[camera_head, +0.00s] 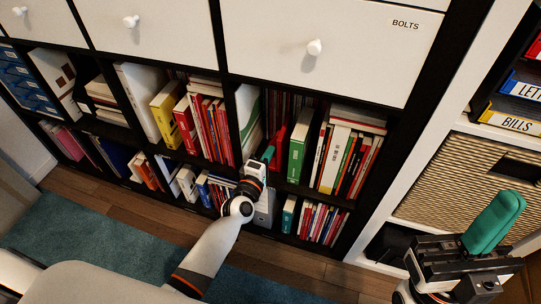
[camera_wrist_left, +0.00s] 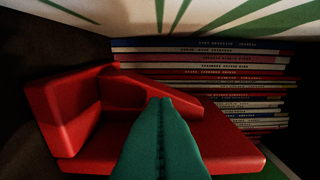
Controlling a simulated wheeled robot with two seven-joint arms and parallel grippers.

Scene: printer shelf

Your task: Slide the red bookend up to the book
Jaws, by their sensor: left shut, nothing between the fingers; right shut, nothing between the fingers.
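The red bookend (camera_head: 279,139) stands in an upper shelf compartment, just left of a thick green book (camera_head: 297,154). In the left wrist view the bookend (camera_wrist_left: 70,110) fills the left and middle, with a raised plate, a brace and a broad panel. A green strip of the book (camera_wrist_left: 277,170) shows at the lower right, close to the bookend; I cannot tell if they touch. My left gripper (camera_head: 268,153) is shut and empty, its green fingers (camera_wrist_left: 160,105) in front of the bookend, contact unclear. My right gripper (camera_head: 503,207) is shut and empty, away from the shelf.
A white-and-green striped item (camera_head: 248,115) stands left of the bookend. Several thin books (camera_wrist_left: 200,70) are behind it. Dark dividers bound the compartment, with white drawers (camera_head: 330,40) above and more books below. A woven basket (camera_head: 455,190) is near my right gripper.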

